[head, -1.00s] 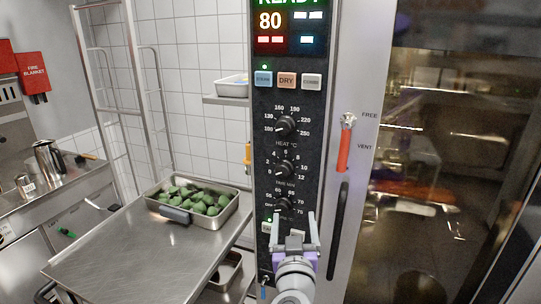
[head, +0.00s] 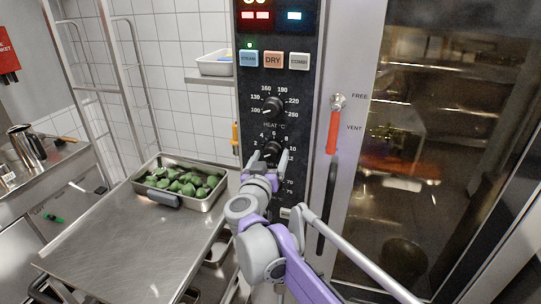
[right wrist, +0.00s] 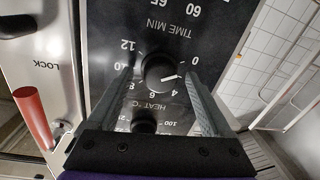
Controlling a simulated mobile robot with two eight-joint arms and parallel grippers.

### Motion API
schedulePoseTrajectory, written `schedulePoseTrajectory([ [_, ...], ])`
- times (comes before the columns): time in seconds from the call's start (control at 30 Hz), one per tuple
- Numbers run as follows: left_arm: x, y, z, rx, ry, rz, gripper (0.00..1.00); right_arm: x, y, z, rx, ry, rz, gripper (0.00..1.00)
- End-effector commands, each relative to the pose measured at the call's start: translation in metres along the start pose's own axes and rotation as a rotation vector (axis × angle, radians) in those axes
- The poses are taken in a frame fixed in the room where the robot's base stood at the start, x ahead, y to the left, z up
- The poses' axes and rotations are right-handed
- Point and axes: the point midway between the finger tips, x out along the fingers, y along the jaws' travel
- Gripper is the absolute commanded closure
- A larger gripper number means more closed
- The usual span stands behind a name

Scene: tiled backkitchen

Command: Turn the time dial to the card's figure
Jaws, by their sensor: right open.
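The black time dial (head: 271,149) is on the oven's control panel, below the heat dial (head: 272,107). My right gripper (head: 267,163) is at the time dial and partly covers it. In the right wrist view the panel appears upside down, and the time dial (right wrist: 160,72) is between the two open fingers of my right gripper (right wrist: 161,76). Whether the fingers touch it I cannot tell. Its white mark points to the right, between the 0 and the 4; a finger hides that part of the scale. I see no card. My left gripper is not in view.
A red-handled vent lever (head: 333,131) is right of the panel, beside the glass oven door (head: 400,190). A steel table (head: 130,235) at left bears a pan (head: 210,203) of green vegetables. My right arm covers the lower panel.

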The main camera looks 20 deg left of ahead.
Motion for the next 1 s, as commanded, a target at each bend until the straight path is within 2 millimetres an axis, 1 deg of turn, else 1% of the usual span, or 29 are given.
schedulePoseTrajectory([
  [0.1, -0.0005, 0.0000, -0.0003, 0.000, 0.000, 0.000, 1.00, 0.0064, 0.0006, 0.0001, 0.000, 0.000, 0.001, 0.16],
  [0.37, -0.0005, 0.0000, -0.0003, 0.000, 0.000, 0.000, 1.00, 0.0073, 0.0005, 0.0002, 0.000, 0.000, 0.000, 0.16],
  [0.47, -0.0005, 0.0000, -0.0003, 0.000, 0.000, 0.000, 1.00, 0.0072, 0.0005, 0.0001, 0.000, 0.000, 0.000, 0.32],
  [0.5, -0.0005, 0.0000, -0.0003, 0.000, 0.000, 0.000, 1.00, 0.0072, 0.0005, 0.0001, 0.000, 0.000, 0.000, 0.40],
  [0.57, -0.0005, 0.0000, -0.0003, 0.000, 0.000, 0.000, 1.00, 0.0071, 0.0004, 0.0001, 0.000, 0.000, 0.000, 0.50],
  [0.7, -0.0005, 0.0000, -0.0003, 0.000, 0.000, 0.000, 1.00, 0.0070, 0.0000, 0.0001, 0.000, 0.000, -0.001, 0.76],
  [0.77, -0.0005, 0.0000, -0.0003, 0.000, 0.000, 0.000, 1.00, 0.0070, -0.0001, 0.0001, 0.000, 0.000, -0.001, 0.86],
  [0.8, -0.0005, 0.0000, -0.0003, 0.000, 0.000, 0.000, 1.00, 0.0070, -0.0002, 0.0001, 0.000, 0.000, -0.001, 0.94],
  [0.83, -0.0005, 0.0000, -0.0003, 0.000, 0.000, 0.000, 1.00, 0.0069, -0.0003, 0.0000, 0.000, 0.000, -0.002, 0.97],
  [1.0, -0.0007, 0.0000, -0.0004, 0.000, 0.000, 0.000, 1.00, 0.0068, -0.0007, 0.0000, 0.008, 0.001, -0.002, 0.97],
])
